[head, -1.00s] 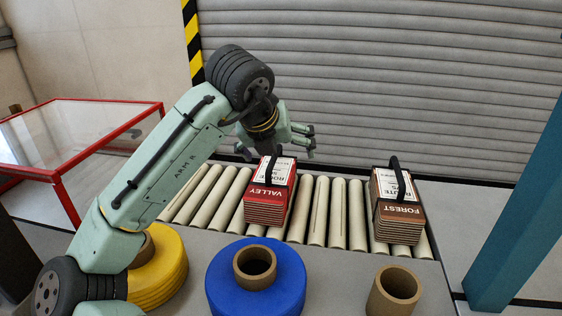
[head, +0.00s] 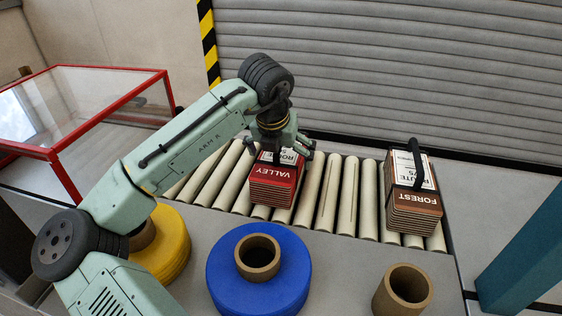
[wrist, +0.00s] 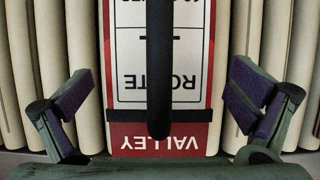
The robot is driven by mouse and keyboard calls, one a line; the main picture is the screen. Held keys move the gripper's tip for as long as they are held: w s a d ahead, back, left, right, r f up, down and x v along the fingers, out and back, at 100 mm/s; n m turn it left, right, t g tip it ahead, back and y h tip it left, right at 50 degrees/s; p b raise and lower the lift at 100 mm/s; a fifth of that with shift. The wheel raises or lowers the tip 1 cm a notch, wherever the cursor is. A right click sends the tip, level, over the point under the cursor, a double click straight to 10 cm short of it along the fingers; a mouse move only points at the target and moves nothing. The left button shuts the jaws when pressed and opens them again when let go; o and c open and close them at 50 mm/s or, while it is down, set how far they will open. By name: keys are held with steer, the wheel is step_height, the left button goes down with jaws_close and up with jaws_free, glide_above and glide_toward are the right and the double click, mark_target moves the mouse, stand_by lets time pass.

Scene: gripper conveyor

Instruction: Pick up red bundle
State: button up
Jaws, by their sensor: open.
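The red bundle (head: 273,184) is a stack of red cards marked VALLEY with a black strap handle on top. It sits on the conveyor rollers. In the wrist view the red bundle (wrist: 195,137) fills the middle, its handle running lengthwise toward me. My gripper (head: 279,150) is above the bundle's top and hides part of it in the head view. In the wrist view my gripper (wrist: 158,108) is open, with one finger on each side of the bundle and bare rollers showing between.
A brown bundle (head: 412,212) marked FOREST stands on the conveyor (head: 328,200) to the right. In front are a blue roll (head: 220,278), a yellow roll (head: 172,262) and a cardboard tube (head: 386,292). A red-framed glass case (head: 110,73) stands at left.

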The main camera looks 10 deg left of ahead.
steer(key=shift+x, duration=1.3)
steer(key=shift+c, duration=0.5)
steer(key=shift+r, duration=0.1)
steer(key=c, duration=1.9)
